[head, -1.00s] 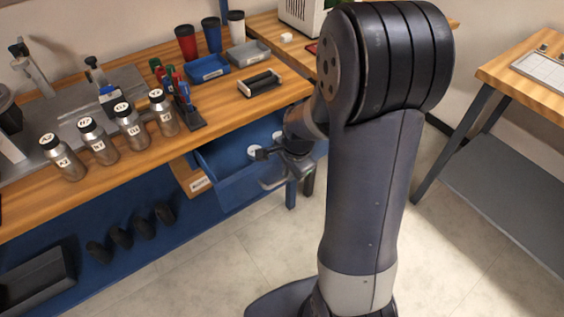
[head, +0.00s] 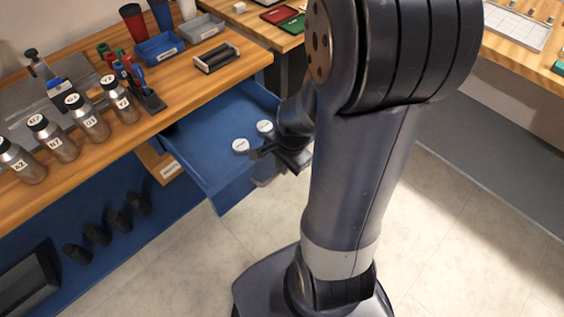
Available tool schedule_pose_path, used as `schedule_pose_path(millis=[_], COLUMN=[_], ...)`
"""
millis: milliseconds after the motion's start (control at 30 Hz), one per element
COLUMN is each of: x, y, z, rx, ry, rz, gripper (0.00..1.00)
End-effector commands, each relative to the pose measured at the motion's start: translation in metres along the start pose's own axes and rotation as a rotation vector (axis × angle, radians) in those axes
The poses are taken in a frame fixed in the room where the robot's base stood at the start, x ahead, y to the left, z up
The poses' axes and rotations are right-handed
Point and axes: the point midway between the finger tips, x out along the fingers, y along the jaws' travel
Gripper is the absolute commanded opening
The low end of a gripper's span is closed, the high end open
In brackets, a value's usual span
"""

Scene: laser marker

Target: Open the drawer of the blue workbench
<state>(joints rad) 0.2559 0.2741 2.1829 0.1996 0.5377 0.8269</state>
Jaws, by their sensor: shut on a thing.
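The blue drawer (head: 205,150) of the blue workbench (head: 75,228) stands well out from under the wooden top. Inside it lie two round white-topped items (head: 240,145). My gripper (head: 262,172) is at the drawer's front, on its right side. It is shut at the drawer's front handle (head: 264,182), though the fingertips are small and partly hidden. My arm hides the drawer's far right part.
Several steel bottles (head: 88,118), a pen holder (head: 150,98), trays and cups stand on the wooden top. Another table (head: 520,50) stands at right. The floor in front is clear.

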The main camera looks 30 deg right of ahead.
Motion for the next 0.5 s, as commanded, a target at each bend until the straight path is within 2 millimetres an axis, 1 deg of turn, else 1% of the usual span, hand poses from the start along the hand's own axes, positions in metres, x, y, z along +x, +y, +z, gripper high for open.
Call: schedule_pose_path(millis=[33, 67, 167, 367, 500], x=[-0.0005, -0.0005, -0.0005, -0.0005, -0.008], y=[-0.0008, -0.0009, -0.0009, -0.0007, -0.0013], z=[-0.0005, -0.0005, -0.0004, -0.0003, -0.0005], rx=[0.0, 0.0, 0.0, 0.0, -0.001], ry=[0.001, 0.001, 0.001, 0.001, 0.002], rz=[-0.002, -0.002, -0.002, -0.001, -0.003], gripper=[0.0, 0.12, 0.2, 0.2, 0.2])
